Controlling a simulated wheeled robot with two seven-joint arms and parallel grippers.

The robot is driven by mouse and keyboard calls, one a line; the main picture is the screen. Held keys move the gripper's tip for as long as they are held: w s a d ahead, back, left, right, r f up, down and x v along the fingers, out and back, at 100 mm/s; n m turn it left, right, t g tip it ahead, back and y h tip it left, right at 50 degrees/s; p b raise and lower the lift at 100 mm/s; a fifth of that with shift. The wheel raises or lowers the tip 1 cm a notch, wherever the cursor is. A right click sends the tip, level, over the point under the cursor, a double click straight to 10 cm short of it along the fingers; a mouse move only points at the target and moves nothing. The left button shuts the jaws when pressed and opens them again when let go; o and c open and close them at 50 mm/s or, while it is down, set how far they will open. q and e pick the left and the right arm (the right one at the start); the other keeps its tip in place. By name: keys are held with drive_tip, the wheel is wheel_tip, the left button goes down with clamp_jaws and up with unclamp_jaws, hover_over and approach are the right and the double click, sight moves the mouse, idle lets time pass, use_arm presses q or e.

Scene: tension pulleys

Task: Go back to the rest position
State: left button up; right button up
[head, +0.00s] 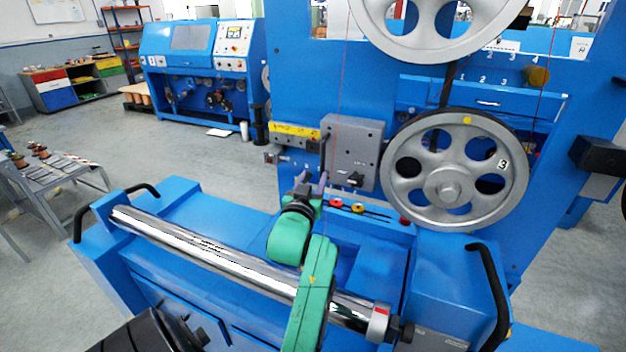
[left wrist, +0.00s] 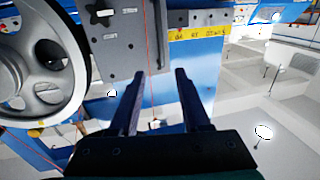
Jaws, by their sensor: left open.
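My left gripper (head: 312,180) is on the green arm and stands in front of the blue machine, just left of the grey box (head: 353,152) on its panel. In the left wrist view its two dark fingers (left wrist: 158,75) are apart with nothing between them. A thin red line (left wrist: 152,45) shows behind the gap between the fingers; I cannot tell its distance. The large grey pulley wheel marked 3 (head: 447,185) is right of the gripper, and a wheel (left wrist: 38,65) is at the left of the wrist view. My right gripper is in neither view.
A shiny metal roller (head: 205,245) runs across the machine's front, under my left arm. Black handles (head: 490,290) stand at its ends. A second pulley wheel (head: 440,38) is above. Open grey floor (head: 180,155) lies to the left, with a table (head: 60,180).

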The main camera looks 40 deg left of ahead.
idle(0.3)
use_arm(q)
drive_tip(key=s+d+f+m+g+h, duration=0.2)
drive_tip(key=d+f+h, duration=0.15)
drive_tip(key=f, duration=0.35)
drive_tip(key=s+d+f+m+g+h, duration=0.2)
drive_tip(key=s+d+f+g, duration=0.1)
drive_tip(key=d+f, duration=0.3)
drive_tip(key=s+d+f+m+g+h, duration=0.2)
drive_tip(key=s+d+f+g, duration=0.2)
drive_tip(key=s+f, duration=0.25)
drive_tip(key=s+d+f+m+g+h, duration=0.2)
drive_tip(key=s+d+f+g, duration=0.1)
drive_tip(key=s+d+f, duration=0.3)
drive_tip(key=s+a+f+g, duration=0.1)
drive_tip(key=s+f, duration=0.2)
drive_tip(key=f, duration=1.8)
drive_tip(key=s+a+f+g, duration=0.1)
drive_tip(key=s+a+f, duration=0.2)
drive_tip(key=s+f, duration=1.2)
drive_tip(key=s, duration=0.2)
drive_tip(key=shift+s+f+g, duration=0.3)
drive_tip(key=shift+s, duration=0.05)
